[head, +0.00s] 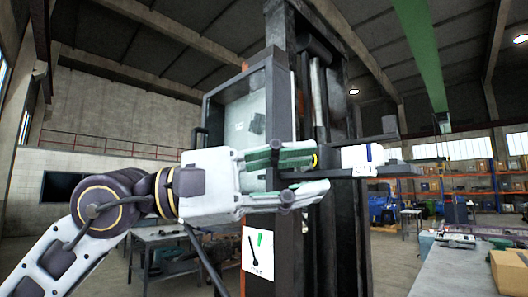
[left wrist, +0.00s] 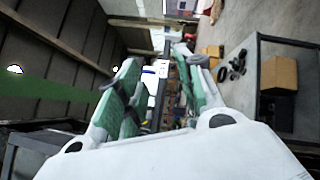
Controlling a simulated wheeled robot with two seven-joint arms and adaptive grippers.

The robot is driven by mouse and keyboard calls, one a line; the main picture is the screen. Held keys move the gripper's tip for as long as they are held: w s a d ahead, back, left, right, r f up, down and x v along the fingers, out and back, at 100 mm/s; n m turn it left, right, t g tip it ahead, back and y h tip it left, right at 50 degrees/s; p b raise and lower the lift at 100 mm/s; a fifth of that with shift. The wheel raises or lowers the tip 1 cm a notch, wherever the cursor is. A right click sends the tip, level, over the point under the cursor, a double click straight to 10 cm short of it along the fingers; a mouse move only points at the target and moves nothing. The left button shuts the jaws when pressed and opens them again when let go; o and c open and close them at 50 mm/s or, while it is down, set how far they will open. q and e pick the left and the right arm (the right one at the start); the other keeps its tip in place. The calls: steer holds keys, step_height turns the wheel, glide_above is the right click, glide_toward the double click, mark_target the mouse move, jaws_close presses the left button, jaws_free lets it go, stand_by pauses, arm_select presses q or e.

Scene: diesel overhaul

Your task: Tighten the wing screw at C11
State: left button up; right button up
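The C11 plate (head: 363,171) is a white label below a pale block with a dark blue upright mark (head: 369,153), at the end of a dark bracket on the black mast. I cannot clearly make out the wing screw itself. My left gripper (head: 319,173) is left of the C11 block, pointing right at it, its fingers apart and the block beyond the tips. In the left wrist view its green-padded fingers (left wrist: 158,68) stand open with a gap between them. A pale block with blue (left wrist: 151,75) shows beyond, near the gap. My right gripper is out of view.
The black mast (head: 283,90) stands close behind my left gripper. A card with a tool picture (head: 257,254) hangs below. A grey bench (head: 440,274) with a cardboard box (head: 509,271) is at right. A dark-framed table (left wrist: 258,85) shows in the wrist view.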

arm_select(q)
steer(key=a+r+t+y, duration=0.1)
steer(key=t, duration=0.1)
steer(key=a+r+m+t+y, duration=0.1)
steer(key=a+t+y, duration=0.1)
steer(key=w+a+r+t+y, duration=0.1)
steer(key=t, duration=0.1)
steer(key=shift+w+a, duration=0.1)
steer(key=shift+a, duration=0.1)
steer(key=shift+w, duration=0.2)
